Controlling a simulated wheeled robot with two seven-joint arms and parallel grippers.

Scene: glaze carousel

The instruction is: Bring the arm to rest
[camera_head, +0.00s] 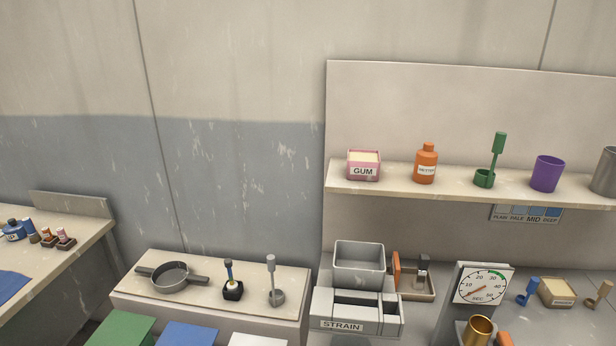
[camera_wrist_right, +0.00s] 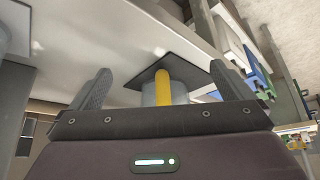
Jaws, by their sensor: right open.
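My right gripper (camera_wrist_right: 159,68) shows in the right wrist view with its two dark fingers wide apart. Beyond the palm, in the gap between the fingers, is a grey round thing with a yellow stripe (camera_wrist_right: 162,86) against a dark square plate (camera_wrist_right: 196,71). I cannot tell what it is or how far off it lies; neither finger appears to touch it. Neither of my arms shows in the head view, and my left gripper is in no view.
The head view shows a shelf (camera_head: 460,194) with a GUM box (camera_head: 364,166), orange bottle (camera_head: 426,164) and purple cup (camera_head: 547,174). Below are a STRAIN unit (camera_head: 345,325), a dial (camera_head: 482,287) and a brass cup (camera_head: 478,331). A side bench (camera_head: 210,305) holds a pan (camera_head: 172,276).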

